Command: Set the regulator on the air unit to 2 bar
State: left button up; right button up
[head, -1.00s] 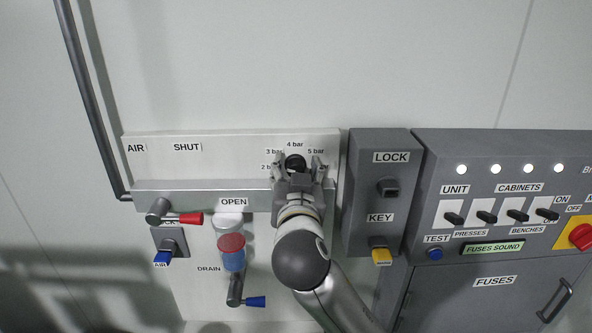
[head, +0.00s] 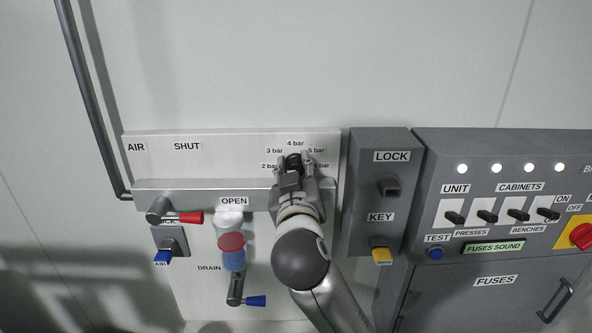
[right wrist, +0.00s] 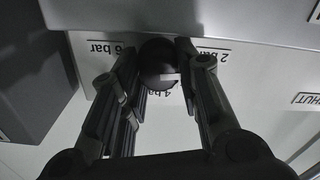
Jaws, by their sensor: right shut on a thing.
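The regulator knob (head: 293,158) is round and black, on the white panel of the air unit (head: 230,147). Bar labels run around it in an arc, with 4 bar above it in the head view. My right gripper (head: 296,162) is shut on the knob, a finger on each side. The right wrist view shows the dark knob (right wrist: 157,58) between the fingers, with a pale mark on its lower right edge, towards the partly hidden 4 bar label. The exact setting is hard to tell. The 2 bar label (right wrist: 210,57) is right of the knob there. My left gripper is out of view.
A metal rail (head: 200,194) runs below the knob. A red lever (head: 190,218), blue levers and a red-and-blue bowl (head: 231,250) are lower left. A grey lock box (head: 375,230) stands close on the right, beside the switch panel (head: 480,180). The wall above is clear.

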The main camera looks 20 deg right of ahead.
jog(key=shift+n, duration=0.3)
jog(key=o, duration=1)
jog(key=v, duration=1.2)
